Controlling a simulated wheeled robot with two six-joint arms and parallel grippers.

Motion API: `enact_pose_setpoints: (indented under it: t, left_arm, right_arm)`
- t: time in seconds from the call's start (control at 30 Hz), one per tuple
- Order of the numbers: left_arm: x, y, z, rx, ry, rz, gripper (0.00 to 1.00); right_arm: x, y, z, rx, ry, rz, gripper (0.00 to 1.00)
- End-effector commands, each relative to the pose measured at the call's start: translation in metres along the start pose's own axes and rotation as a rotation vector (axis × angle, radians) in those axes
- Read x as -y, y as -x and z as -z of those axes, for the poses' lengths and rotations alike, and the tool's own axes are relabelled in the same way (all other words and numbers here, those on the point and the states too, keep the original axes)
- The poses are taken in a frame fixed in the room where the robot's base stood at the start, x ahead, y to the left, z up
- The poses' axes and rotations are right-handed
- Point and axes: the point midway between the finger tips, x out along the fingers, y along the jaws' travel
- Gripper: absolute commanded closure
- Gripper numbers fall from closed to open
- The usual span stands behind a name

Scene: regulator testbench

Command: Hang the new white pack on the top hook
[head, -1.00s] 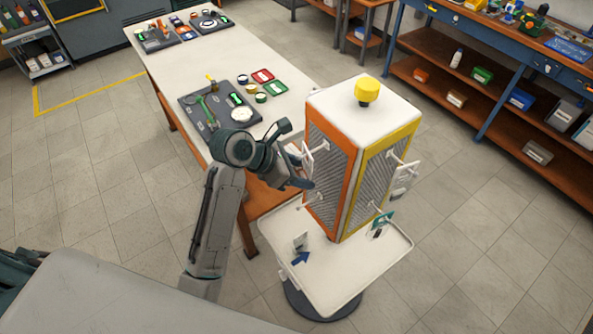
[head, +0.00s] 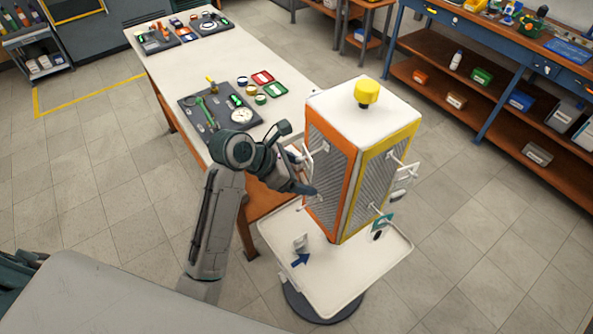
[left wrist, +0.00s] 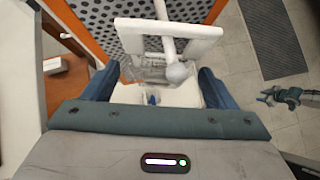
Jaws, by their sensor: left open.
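A white pack with a pale header frame (left wrist: 205,47) is at the upper hook (left wrist: 176,70), a white rod with a ball tip, on the stand's left orange face. The rod passes over the frame. The pack also shows in the head view (head: 307,160), partly behind my gripper. My left gripper (head: 302,182) is close beside that face. In the left wrist view its blue fingers are spread (left wrist: 157,88), one on each side below the pack's frame. They do not visibly hold it. A small dark gripper shape (left wrist: 283,96), probably my right gripper, shows at the right of that view.
The stand (head: 350,115) has a yellow knob on top and a white tray (head: 335,290) below with a small white item and a blue arrow. Its right face holds a white pack (head: 402,178) and a teal pack (head: 383,221). A long table (head: 225,70) stands behind.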

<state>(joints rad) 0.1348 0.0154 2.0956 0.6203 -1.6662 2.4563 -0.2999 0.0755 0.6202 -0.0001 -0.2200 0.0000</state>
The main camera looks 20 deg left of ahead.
Motion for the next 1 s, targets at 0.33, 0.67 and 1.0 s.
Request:
enact_pose_setpoints:
  t: [0.33, 0.67, 1.0]
  left_arm:
    - [-0.002, 0.041, 0.002, -0.001, -0.006, -0.006, 0.21]
    - [-0.001, 0.09, 0.001, -0.001, -0.004, -0.005, 0.21]
    - [0.0, 0.108, 0.0, 0.0, 0.0, 0.0, 0.21]
  right_arm:
    - [-0.005, -0.012, -0.001, 0.0, 0.003, -0.006, 0.64]
    - [-0.006, -0.019, -0.002, 0.0, 0.003, -0.007, 0.64]
    - [-0.003, -0.021, -0.002, 0.0, 0.002, -0.004, 0.64]
